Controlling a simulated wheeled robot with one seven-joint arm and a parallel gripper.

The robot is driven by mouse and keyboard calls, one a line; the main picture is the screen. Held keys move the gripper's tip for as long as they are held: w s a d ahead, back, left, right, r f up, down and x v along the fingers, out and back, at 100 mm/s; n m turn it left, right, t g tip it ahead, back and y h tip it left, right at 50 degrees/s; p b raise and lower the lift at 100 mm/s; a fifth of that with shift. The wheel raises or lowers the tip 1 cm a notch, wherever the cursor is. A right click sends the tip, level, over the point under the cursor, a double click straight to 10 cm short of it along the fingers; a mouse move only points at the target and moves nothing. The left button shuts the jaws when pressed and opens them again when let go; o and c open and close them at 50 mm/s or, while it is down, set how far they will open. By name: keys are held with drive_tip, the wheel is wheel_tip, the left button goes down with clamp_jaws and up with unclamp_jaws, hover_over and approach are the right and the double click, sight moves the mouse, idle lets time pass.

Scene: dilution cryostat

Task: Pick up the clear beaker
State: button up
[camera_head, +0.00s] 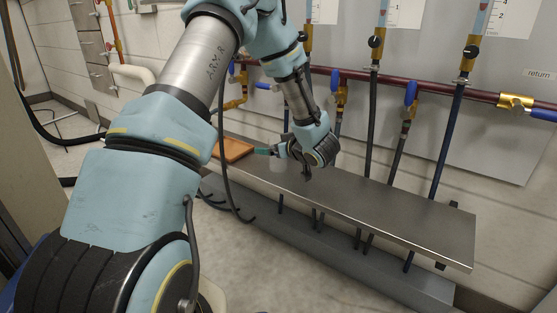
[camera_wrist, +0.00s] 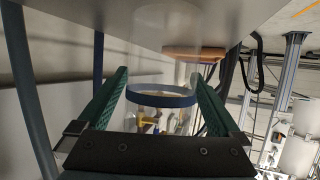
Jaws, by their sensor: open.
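The clear beaker (camera_wrist: 160,99) shows in the wrist view as a see-through cylinder with a bluish rim, between the two green fingers of my gripper (camera_wrist: 158,75). The fingers are apart, one on each side of it. I cannot tell whether either finger touches the glass. In the head view my gripper (camera_head: 268,152) is low over the left part of the metal bench (camera_head: 400,211), pointing left. The beaker (camera_head: 278,165) is only faint there, partly hidden by the gripper. It appears to stand on the bench.
An orange-brown board (camera_head: 235,149) lies at the bench's left end, beyond the fingers; it also shows in the wrist view (camera_wrist: 195,53). Hoses and pipes with blue-handled valves (camera_head: 410,92) run along the wall behind the bench. The bench's right part is clear.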

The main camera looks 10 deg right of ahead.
drive_tip(key=shift+c, duration=0.4)
drive_tip(key=c, duration=1.3)
drive_tip(key=shift+o, duration=0.2)
